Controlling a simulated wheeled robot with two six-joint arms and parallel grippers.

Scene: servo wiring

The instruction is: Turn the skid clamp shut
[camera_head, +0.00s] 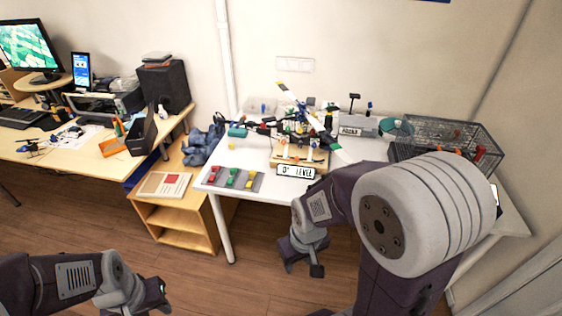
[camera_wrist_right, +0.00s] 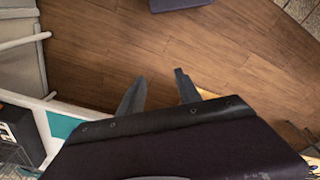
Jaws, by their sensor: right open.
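A model helicopter (camera_head: 311,118) stands on a wooden stand (camera_head: 283,164) at the front middle of the white table. Small orange and white parts show at its skids; I cannot tell which is the skid clamp or how far it is turned. My right gripper (camera_head: 303,268) hangs in front of the table's front edge, apart from the stand. In the right wrist view its two fingers (camera_wrist_right: 159,88) are apart with nothing between them, over the floor. My left gripper (camera_head: 157,300) is low at the left, far from the table; its finger opening is unclear.
A grey tray with coloured blocks (camera_head: 216,184) lies at the table's left front. A wire basket (camera_head: 467,134) and a grey box (camera_head: 358,126) stand at the right and back. A sign (camera_head: 297,171) is at the stand's front. A wooden shelf (camera_head: 165,214) stands left of the table.

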